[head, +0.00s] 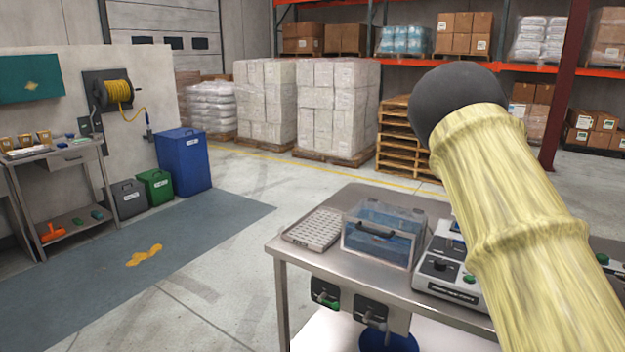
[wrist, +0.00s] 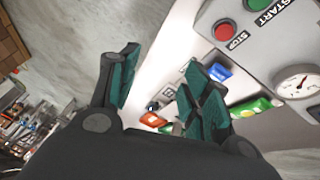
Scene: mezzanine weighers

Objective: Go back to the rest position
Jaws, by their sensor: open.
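My gripper (wrist: 160,62) shows in the wrist view with its two dark green padded fingers spread apart. Nothing is seen between them. Beyond the fingers is a pale surface with small coloured items. In the head view my arm, in a pale yellow sleeve with a dark round joint, rises on the right side above the metal bench (head: 345,272). My gripper itself is out of the head view.
The bench carries a grey perforated tray (head: 315,229), a clear lidded box (head: 383,235) and a white weighing machine (head: 447,268). A panel with a red STOP button (wrist: 225,30) and a gauge (wrist: 298,82) shows in the wrist view.

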